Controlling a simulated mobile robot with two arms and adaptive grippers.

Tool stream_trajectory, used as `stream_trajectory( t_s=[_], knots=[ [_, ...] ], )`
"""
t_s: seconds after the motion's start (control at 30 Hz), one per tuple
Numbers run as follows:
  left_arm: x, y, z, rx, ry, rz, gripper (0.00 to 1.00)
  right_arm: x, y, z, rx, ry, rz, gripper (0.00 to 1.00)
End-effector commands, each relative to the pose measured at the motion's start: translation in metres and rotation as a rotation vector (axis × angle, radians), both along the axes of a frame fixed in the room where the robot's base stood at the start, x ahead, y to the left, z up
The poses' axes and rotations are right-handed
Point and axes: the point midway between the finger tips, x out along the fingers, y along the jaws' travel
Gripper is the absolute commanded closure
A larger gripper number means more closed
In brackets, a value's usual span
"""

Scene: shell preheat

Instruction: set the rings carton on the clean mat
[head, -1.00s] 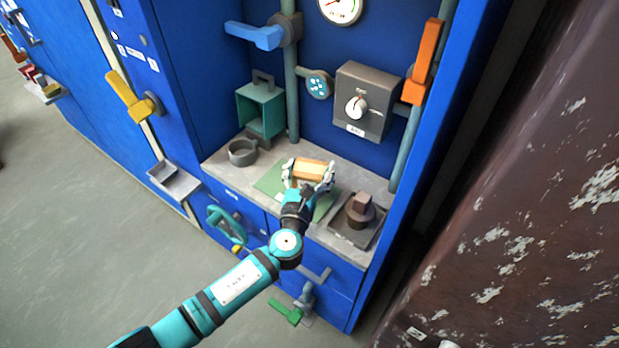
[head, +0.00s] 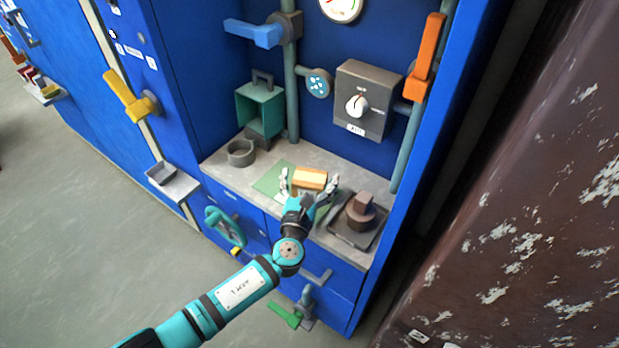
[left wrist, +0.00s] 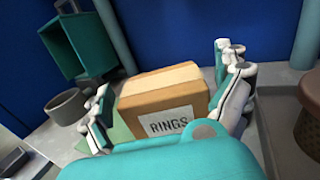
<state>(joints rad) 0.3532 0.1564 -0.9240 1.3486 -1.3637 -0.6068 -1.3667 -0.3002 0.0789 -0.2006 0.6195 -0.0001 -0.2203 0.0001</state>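The rings carton (head: 309,179) is a tan box with a white "RINGS" label, seen close in the left wrist view (left wrist: 163,100). It sits on the green mat (head: 270,179) on the grey counter, as far as the views show; its underside is hidden. My left gripper (head: 309,187) is open, with one finger on each side of the carton. In the left wrist view the fingers (left wrist: 165,95) stand spread, with gaps to the carton's sides. My right gripper is not in view.
A grey round cup (head: 241,152) and a teal open box (head: 262,110) stand left of the mat. A brown knobbed block sits on a dark tray (head: 340,232) to the right. Blue cabinet walls (head: 185,80) and pipes enclose the counter.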

Motion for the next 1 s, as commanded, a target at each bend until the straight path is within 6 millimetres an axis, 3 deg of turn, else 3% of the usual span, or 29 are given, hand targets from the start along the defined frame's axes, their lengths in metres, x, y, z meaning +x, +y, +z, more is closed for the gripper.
stream_trajectory(
  t_s=[0.27,0.7,1.0],
  knots=[
    [-0.002,0.0,0.004,0.0,0.001,0.0,0.0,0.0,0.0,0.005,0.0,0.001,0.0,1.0],
    [-0.086,0.021,0.001,0.0,0.003,-0.001,0.0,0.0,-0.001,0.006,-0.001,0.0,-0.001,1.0],
    [-0.116,0.028,0.003,0.001,0.0,0.0,0.0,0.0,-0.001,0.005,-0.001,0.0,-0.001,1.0]
  ],
)
